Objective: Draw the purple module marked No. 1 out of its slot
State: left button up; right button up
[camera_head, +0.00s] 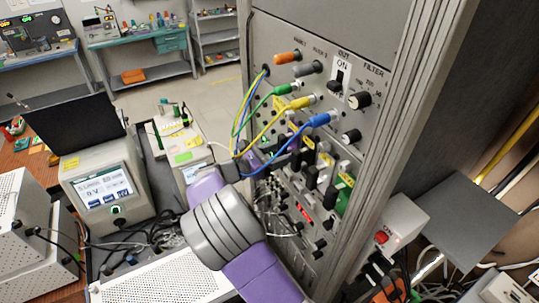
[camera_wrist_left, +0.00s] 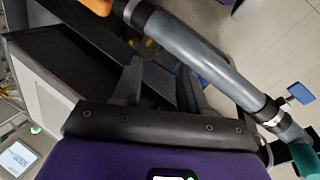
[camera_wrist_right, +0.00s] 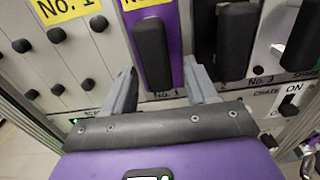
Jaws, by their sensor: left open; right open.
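The purple module (camera_wrist_right: 178,45) shows in the right wrist view, upright in the rack, with a black vertical handle (camera_wrist_right: 152,55) on its face. A yellow label at its top is cut off by the frame edge, and "No. 1" is printed below the handle. My right gripper (camera_wrist_right: 162,88) is open, its fingers on either side of the handle's lower end, without visibly gripping it. In the head view my right gripper (camera_head: 278,161) is at the rack front, partly hidden by cables. My left gripper (camera_wrist_left: 160,80) is open and empty in the left wrist view, away from the rack.
Blue (camera_head: 322,120), yellow and green cables hang close to my right gripper. A pale panel with a yellow No. 1 label (camera_wrist_right: 65,8) and knobs lies left of the module; a black handle (camera_wrist_right: 237,38) is close on the right. An ON switch (camera_wrist_right: 291,100) is further right.

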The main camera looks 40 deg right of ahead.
jog(key=shift+d, duration=0.3)
grip_shut()
jog(key=c, duration=0.5)
grip_release()
jog(key=shift+c, duration=0.2)
grip_shut()
pick_arm(q)
jog(key=shift+d, duration=0.1)
pick_arm(e)
jog(key=shift+a+f, duration=0.1)
jog(key=shift+a, duration=0.2)
jog(key=shift+w+a, duration=0.1)
jog(key=shift+a, duration=0.05)
pick_arm(q)
jog(key=shift+f, duration=0.1)
pick_arm(e)
jog(key=shift+a, duration=0.8)
